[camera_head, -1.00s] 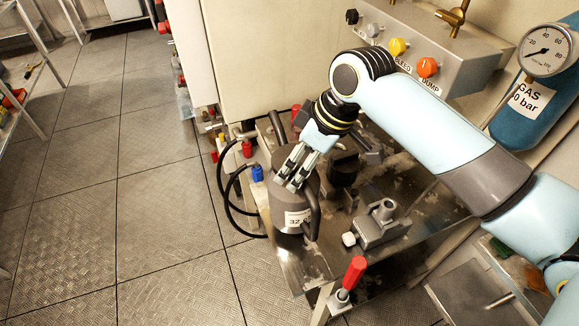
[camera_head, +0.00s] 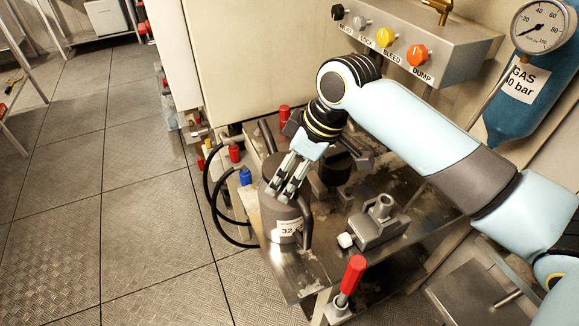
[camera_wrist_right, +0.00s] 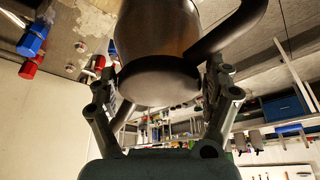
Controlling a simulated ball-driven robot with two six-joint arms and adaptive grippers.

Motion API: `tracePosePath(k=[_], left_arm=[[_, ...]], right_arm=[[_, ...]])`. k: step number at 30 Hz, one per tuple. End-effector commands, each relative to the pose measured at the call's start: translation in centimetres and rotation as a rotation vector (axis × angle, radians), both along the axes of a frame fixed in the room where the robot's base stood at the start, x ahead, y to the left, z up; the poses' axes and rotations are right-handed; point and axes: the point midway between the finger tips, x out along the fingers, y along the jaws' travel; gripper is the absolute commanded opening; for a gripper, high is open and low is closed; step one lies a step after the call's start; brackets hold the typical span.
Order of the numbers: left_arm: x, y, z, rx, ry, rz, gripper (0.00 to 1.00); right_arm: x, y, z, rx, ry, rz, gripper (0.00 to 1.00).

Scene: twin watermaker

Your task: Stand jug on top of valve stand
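The jug (camera_head: 267,209) is a dark grey cylinder with a side handle and a white label. It is upright near the left corner of the metal bench. My right gripper (camera_head: 281,192) reaches down to it from above. In the right wrist view the jug (camera_wrist_right: 158,75) lies between the two fingers (camera_wrist_right: 162,90), one along each side. Whether both pads press on it I cannot tell. A grey block with an upright pipe stub and a white knob (camera_head: 378,224) stands right of the jug; it may be the valve stand. My left gripper is out of view.
The metal bench (camera_head: 300,275) carries a red-handled valve (camera_head: 350,279) at its front. Black hoses with blue (camera_head: 245,176) and red (camera_head: 234,152) caps are left of the jug. A knob panel (camera_head: 430,45) and a blue gas cylinder (camera_head: 515,110) stand behind. Floor at left is clear.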

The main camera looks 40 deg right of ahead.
Motion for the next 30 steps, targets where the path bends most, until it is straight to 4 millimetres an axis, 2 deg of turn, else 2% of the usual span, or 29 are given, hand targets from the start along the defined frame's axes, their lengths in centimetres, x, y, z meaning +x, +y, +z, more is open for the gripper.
tracePosePath(k=[1, 3, 11, 14, 17, 24, 30], left_arm=[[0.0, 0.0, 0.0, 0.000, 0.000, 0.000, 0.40], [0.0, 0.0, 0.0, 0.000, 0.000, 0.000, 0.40], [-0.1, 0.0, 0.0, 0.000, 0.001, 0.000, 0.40], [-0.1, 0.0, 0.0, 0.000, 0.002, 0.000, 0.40], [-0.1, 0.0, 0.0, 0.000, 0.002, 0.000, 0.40], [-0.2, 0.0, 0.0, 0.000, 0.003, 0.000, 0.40], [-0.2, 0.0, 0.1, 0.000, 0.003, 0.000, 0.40]], right_arm=[[0.0, 0.0, 0.0, 0.001, -0.001, 0.000, 0.93], [0.1, 0.0, 0.1, 0.001, -0.002, 0.000, 1.00], [0.1, 0.0, 0.2, 0.001, -0.004, 0.001, 1.00], [-0.1, -0.2, 0.9, 0.000, -0.007, 0.001, 1.00], [-0.5, -0.6, 2.4, -0.002, -0.008, 0.001, 1.00], [-2.3, -1.7, 7.4, -0.004, -0.008, 0.003, 1.00], [-3.3, -2.3, 10.4, -0.002, -0.007, 0.001, 1.00]])
